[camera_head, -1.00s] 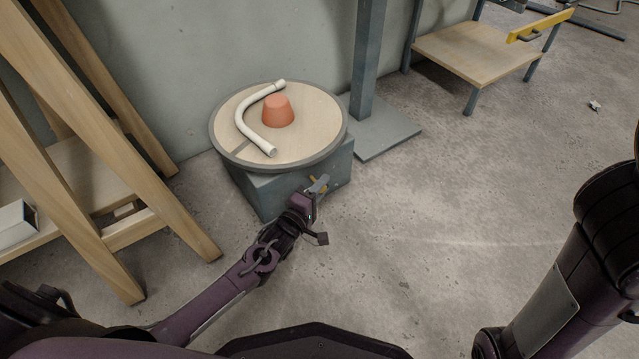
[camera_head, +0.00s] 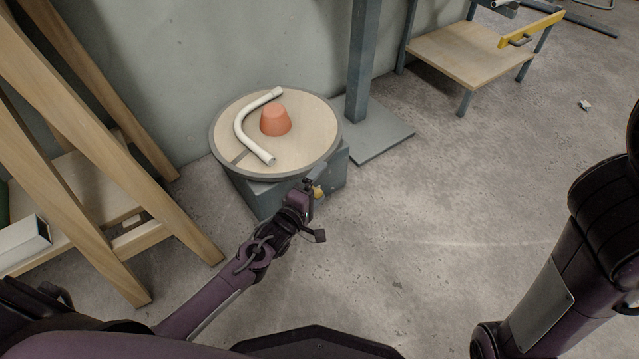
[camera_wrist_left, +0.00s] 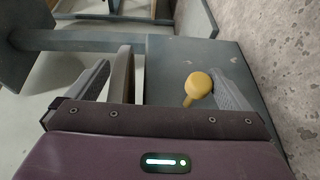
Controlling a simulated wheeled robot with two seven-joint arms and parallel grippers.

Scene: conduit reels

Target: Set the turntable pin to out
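The turntable (camera_head: 322,159) is a round wooden disc with a grey rim on a blue-grey box base (camera_head: 333,177). Its pin has a yellow knob (camera_head: 319,192) at the front of the base. My left gripper (camera_head: 313,182) is at that front side, close to the knob. In the left wrist view the gripper (camera_wrist_left: 160,76) is open. The yellow knob (camera_wrist_left: 199,84) shows between its fingers, nearer the right finger, not visibly gripped. How far the pin sticks out cannot be told. My right gripper is out of view.
A bent white conduit (camera_head: 243,134) and an orange cone (camera_head: 275,121) lie on the disc. A grey post on a base plate (camera_head: 375,139) stands behind right. A wooden frame (camera_head: 165,215) stands left. A low cart (camera_head: 470,58) is at the back right. Floor in front is clear.

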